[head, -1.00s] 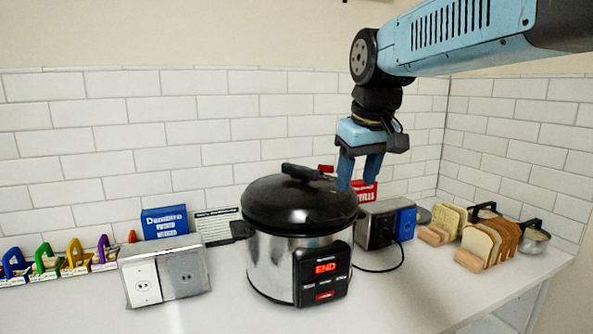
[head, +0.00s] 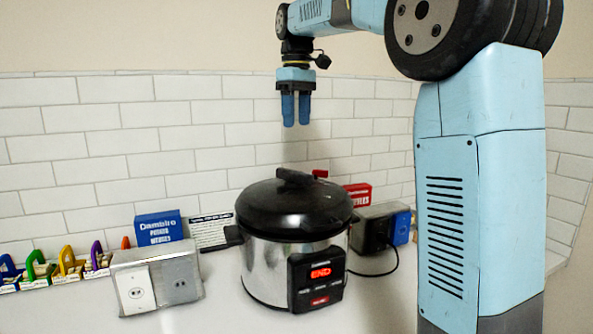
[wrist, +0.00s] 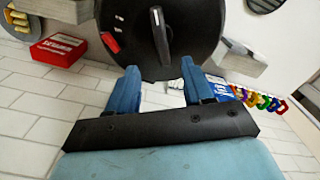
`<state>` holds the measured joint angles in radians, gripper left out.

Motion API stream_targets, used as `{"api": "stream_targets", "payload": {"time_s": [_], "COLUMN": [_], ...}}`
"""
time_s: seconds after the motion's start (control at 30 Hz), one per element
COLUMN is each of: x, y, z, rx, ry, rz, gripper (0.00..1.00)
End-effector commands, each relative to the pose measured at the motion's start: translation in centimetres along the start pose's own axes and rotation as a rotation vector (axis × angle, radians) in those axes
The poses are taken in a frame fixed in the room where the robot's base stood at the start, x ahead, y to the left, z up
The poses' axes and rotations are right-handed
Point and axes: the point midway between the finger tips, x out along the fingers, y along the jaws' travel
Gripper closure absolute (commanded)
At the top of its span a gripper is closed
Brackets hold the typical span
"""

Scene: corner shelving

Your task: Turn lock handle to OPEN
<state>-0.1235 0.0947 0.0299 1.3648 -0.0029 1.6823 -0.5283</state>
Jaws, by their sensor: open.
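The pressure cooker (head: 262,268) stands on the counter with its black lid (head: 275,208) on. The long black lock handle (head: 294,178) lies across the lid top, and a small red part (head: 320,173) sits behind it. In the wrist view the handle (wrist: 160,35) points toward the space between my fingers, with the red part (wrist: 110,42) to its left. My gripper (head: 296,122) points down, open and empty, above the lid and apart from it. Both fingers of my gripper (wrist: 159,68) show in the wrist view.
A grey outlet box (head: 158,280) stands left of the cooker, with a blue box (head: 158,228) behind it. A dark box with a cord (head: 375,230) and a red box (head: 358,194) are at right. The tiled wall (head: 110,150) is close behind.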

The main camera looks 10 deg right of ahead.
Motion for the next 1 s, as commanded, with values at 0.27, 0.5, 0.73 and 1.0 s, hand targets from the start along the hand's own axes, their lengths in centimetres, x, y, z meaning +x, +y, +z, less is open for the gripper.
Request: {"api": "stream_targets", "payload": {"time_s": [0.27,0.5,0.73,1.0], "x": [2.9,7.2,11.0,13.4], "y": [-0.1,-0.1,0.0,0.0], "z": [0.0,0.0,0.0,0.0], "rx": [-0.002,-0.002,-0.001,-0.001], "ry": [-0.003,-0.002,-0.002,0.0], "rz": [-0.001,-0.001,-0.001,0.0], "gripper": [0.49,0.49,0.49,0.49]}}
